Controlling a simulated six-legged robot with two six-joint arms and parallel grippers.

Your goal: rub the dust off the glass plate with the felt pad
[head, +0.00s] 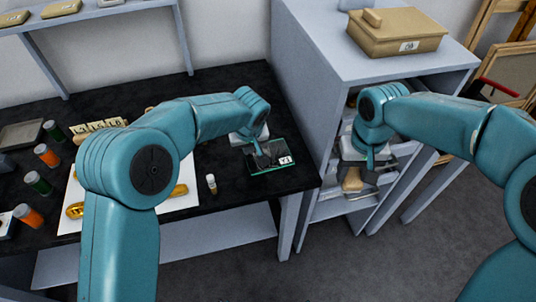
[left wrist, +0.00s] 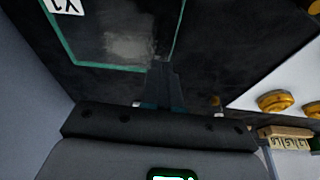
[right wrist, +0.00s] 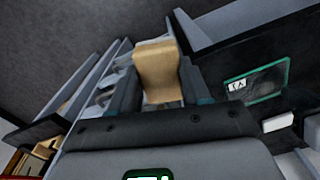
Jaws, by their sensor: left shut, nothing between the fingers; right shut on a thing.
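The glass plate (head: 283,166) lies flat near the right end of the black bench top. It looks dark, with a green edge and a white label. In the left wrist view the plate (left wrist: 92,50) carries a hazy grey dust patch (left wrist: 130,40). My left gripper (head: 263,158) is shut and empty, its fingertips low at the plate's edge; whether they touch is unclear. My right gripper (head: 358,172) is shut on a tan block (right wrist: 157,75), perhaps the felt pad, in front of the grey cabinet. The block's underside is hidden.
A white sheet (head: 180,203) with gilt pieces lies further left, near orange and green jars. The grey cabinet (head: 310,75) with open shelves bears a tan box (head: 397,35). The bench front right of the bottle is clear.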

